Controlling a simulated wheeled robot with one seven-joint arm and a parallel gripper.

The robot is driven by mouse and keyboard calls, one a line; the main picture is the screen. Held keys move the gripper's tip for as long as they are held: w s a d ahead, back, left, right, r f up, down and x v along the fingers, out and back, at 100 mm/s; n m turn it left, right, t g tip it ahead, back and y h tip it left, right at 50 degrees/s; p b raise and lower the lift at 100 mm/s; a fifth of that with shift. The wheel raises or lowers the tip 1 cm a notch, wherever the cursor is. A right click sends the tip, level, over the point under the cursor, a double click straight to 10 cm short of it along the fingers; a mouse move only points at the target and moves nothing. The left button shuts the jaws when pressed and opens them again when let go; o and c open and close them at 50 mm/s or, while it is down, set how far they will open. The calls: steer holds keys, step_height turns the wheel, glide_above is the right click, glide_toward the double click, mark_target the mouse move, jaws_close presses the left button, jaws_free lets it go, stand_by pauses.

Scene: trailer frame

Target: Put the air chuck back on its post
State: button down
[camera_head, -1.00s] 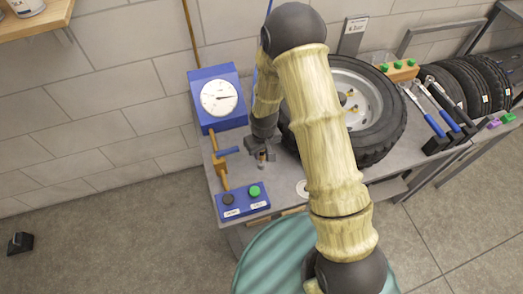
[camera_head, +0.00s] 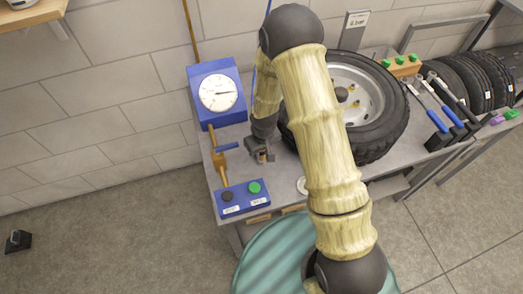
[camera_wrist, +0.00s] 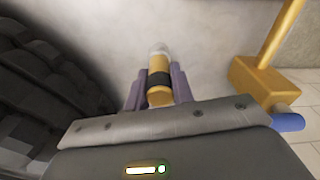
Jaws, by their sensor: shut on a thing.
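The air chuck, a brass cylinder with a black band and a pale tip, is between the fingers of my gripper (camera_wrist: 158,88) in the wrist view; its brass body (camera_wrist: 160,97) shows there. In the head view my gripper (camera_head: 263,157) is low over the left part of the grey bench, right of a brass fitting with a blue lever (camera_head: 220,158). That fitting also shows at right in the wrist view (camera_wrist: 262,80), apart from my gripper. I cannot make out a separate post for the chuck; my arm hides part of the bench.
A tire on a wheel (camera_head: 375,135) stands close on the right of my gripper. A blue gauge box (camera_head: 203,120) is behind and left. A blue box with green and black buttons (camera_head: 243,198) is at the front left. A pale disc (camera_head: 303,185) lies near my arm.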

steer(key=c, duration=0.6)
jaws_free()
steer(key=shift+c, duration=0.2)
steer(key=shift+r+p, duration=3.05)
steer(key=shift+r, duration=0.9)
